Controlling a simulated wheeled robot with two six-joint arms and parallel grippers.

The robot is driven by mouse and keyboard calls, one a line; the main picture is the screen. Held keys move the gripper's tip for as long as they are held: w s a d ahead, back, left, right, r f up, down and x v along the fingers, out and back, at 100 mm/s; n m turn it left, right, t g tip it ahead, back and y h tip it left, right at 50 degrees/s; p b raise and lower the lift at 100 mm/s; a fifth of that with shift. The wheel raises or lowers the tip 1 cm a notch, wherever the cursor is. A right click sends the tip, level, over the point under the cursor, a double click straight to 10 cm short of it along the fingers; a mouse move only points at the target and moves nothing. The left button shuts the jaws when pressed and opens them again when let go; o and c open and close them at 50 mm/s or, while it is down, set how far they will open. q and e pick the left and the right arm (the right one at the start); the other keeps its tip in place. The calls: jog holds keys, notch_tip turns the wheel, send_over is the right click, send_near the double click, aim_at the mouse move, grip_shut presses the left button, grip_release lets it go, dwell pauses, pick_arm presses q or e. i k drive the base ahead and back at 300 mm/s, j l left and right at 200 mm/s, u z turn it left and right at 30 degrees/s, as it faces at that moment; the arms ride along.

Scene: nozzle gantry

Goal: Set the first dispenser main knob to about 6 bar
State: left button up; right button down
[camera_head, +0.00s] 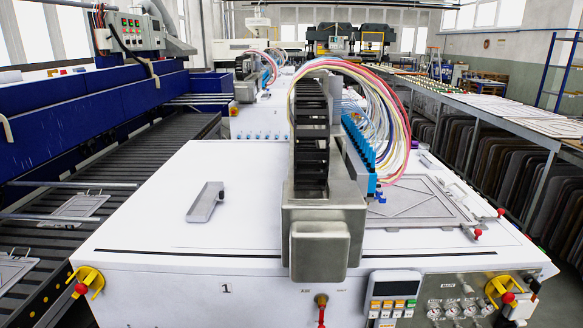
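The first dispenser (140,255) is the large white machine in front, marked "1" on its front face. Its grey control panel (420,318) is at the lower right of the front, cut by the frame's bottom edge. A "MAIN" label (447,285) is on it, above a row of several small round dials (452,310). Which part is the main knob, and any pressure reading, are too small to tell. Neither of my grippers is in view.
A keypad box (393,296) is left of the dials. A red-handled valve (321,300) is at front centre. Red buttons on yellow brackets sit at the left (87,282) and right (503,292) corners. A nozzle gantry (325,200) with coloured hoses crosses the top.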

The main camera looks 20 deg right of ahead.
aim_at(468, 293)
jog(key=z, duration=1.75)
